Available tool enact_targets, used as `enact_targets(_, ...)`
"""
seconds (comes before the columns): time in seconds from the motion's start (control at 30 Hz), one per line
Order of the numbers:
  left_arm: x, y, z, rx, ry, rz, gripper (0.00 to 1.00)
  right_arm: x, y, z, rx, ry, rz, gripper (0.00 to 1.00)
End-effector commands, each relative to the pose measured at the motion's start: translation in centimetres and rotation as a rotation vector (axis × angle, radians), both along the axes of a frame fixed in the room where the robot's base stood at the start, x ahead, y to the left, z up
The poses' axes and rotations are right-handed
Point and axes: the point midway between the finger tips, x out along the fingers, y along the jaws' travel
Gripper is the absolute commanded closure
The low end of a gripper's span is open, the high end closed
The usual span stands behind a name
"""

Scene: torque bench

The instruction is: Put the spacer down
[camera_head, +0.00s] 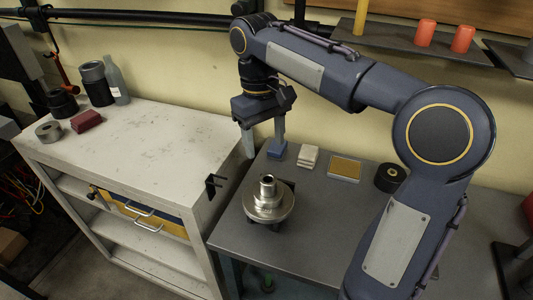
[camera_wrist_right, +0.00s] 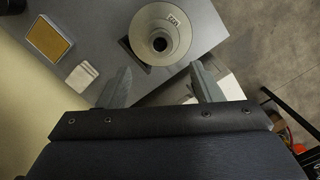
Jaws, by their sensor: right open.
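My right gripper (camera_head: 264,145) is open, with nothing visible between its two grey fingers. It hangs near the back left corner of the bench, and its fingers also show apart in the right wrist view (camera_wrist_right: 161,86). A silvery stepped round metal part with an upright hollow centre (camera_head: 268,203) stands on the grey bench (camera_head: 315,230); it shows beyond the fingers in the wrist view (camera_wrist_right: 161,35), apart from them, with a small label. Which piece is the spacer I cannot tell for certain. My left gripper is not in view.
A shelf (camera_head: 410,40) hangs above.

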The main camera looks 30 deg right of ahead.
Motion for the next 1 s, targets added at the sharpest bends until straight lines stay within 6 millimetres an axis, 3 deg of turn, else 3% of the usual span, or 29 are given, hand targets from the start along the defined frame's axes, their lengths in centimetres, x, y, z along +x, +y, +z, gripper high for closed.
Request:
enact_targets(0.13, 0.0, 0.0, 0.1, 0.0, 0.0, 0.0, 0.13, -1.0, -0.1, 0.5, 0.011, -0.026, -0.003, 0.41)
enact_targets(0.27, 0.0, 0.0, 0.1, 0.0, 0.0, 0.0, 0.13, -4.6, -0.2, -0.4, 0.06, -0.116, -0.022, 0.41)
enact_targets(0.4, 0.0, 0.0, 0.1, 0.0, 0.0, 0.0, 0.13, -10.1, 0.4, -3.3, 0.161, -0.262, -0.08, 0.41)
enact_targets(0.6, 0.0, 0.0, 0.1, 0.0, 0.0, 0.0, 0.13, -15.9, 2.4, -8.5, 0.31, -0.458, -0.199, 0.41)
enact_targets(0.8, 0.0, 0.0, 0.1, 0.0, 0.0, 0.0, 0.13, -18.1, 3.8, -11.5, 0.387, -0.559, -0.274, 0.41)
enact_targets(1.0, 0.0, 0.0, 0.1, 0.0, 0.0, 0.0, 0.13, -18.3, 4.0, -11.8, 0.396, -0.571, -0.283, 0.41)
